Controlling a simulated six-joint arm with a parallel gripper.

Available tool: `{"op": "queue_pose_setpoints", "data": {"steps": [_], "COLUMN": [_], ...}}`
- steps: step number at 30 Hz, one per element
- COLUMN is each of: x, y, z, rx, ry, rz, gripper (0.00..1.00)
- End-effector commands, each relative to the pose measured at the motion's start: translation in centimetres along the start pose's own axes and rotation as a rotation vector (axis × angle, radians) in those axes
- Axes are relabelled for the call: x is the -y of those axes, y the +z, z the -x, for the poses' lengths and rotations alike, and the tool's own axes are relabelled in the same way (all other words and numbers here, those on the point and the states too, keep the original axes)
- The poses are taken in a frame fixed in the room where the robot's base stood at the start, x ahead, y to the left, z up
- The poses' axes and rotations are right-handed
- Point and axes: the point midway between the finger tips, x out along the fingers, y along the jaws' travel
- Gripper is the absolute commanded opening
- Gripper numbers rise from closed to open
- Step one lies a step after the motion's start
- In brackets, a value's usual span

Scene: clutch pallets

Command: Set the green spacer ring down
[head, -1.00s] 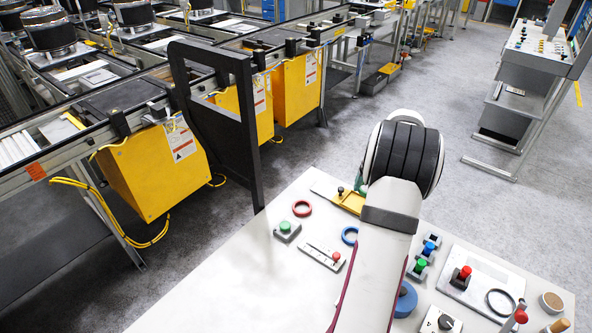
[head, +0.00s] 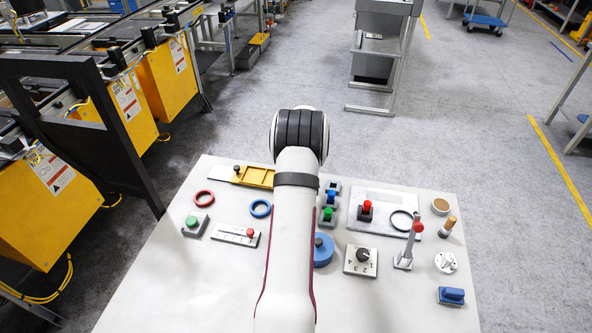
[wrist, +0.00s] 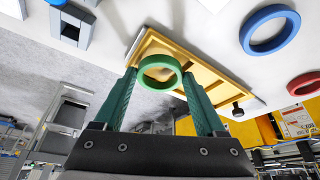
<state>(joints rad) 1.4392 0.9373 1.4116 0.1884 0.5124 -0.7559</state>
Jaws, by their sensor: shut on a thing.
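The green spacer ring (wrist: 158,58) is held between the two green fingers of my gripper (wrist: 160,75) in the wrist view. The gripper is shut on the ring's outer sides. Behind the ring in that view is a shallow yellow tray (wrist: 218,82) with a black knob at one end. I cannot tell whether the ring touches the tray or is above it. In the head view my arm hides the gripper and ring. The yellow tray also shows there (head: 259,177), at the table's far edge, partly covered by my arm.
A blue ring (head: 252,212) and a red ring (head: 195,199) lie on the white table (head: 190,285) near the tray. Push buttons, a rotary switch (head: 361,261), a lever (head: 408,248) and a black ring (head: 392,220) crowd the right side. The front left is clear.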

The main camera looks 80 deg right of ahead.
Motion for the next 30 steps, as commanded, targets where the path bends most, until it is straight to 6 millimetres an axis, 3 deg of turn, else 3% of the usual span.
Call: {"op": "queue_pose_setpoints", "data": {"steps": [26,27,30], "x": [0.0,0.0,0.0], "y": [0.4,0.5,0.6], "z": [-1.0,-1.1,-1.1], "rx": [0.001,0.001,0.003], "ry": [-0.001,-0.001,-0.001], "rz": [0.000,0.000,0.000], "gripper": [0.12,0.75,0.93]}}
